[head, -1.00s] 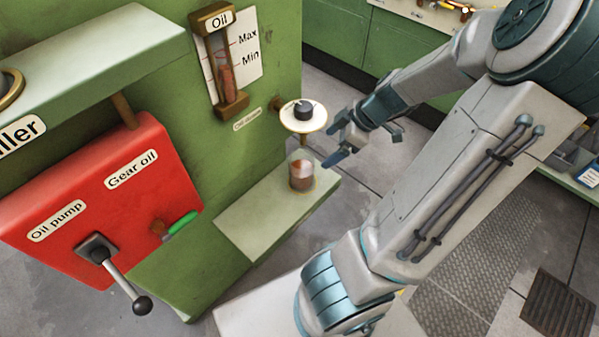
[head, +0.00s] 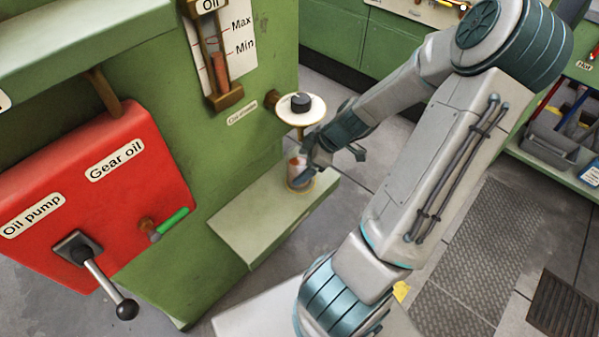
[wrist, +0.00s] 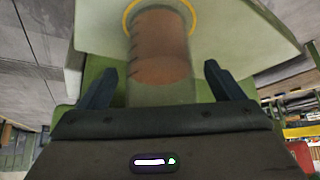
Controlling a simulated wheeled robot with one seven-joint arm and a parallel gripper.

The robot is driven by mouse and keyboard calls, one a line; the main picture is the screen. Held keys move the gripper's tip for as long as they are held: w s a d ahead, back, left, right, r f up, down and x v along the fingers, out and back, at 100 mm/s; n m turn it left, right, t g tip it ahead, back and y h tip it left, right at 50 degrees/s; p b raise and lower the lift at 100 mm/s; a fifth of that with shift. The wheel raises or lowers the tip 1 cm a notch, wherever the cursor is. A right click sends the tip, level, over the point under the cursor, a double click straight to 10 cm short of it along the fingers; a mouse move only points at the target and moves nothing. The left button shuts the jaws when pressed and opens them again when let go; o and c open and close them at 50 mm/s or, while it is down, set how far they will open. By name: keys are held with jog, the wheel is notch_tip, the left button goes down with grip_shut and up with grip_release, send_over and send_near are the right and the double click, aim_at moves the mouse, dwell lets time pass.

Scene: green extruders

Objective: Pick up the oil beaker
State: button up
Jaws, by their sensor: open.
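The oil beaker (head: 299,176) is a clear cylinder with reddish-brown contents. It stands on the pale green shelf (head: 250,225) of the green machine, partly hidden behind my gripper in the head view. In the wrist view the beaker (wrist: 160,55) appears between and beyond my two fingers, with a yellow ring around its far end. My gripper (head: 335,160) is at the beaker's right side in the head view. In the wrist view my gripper (wrist: 160,85) is open, with a finger on each side of the beaker and visible gaps.
The red oil pump box (head: 100,190) with a lever and green handle is at left. Open floor lies right of the shelf.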

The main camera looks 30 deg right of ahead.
jog(key=shift+w+a+f, duration=0.1)
jog(key=shift+a+f, duration=0.05)
jog(key=shift+f, duration=0.1)
jog(key=c, duration=1.2)
jog(key=shift+c, duration=0.6)
jog(key=shift+r, duration=0.2)
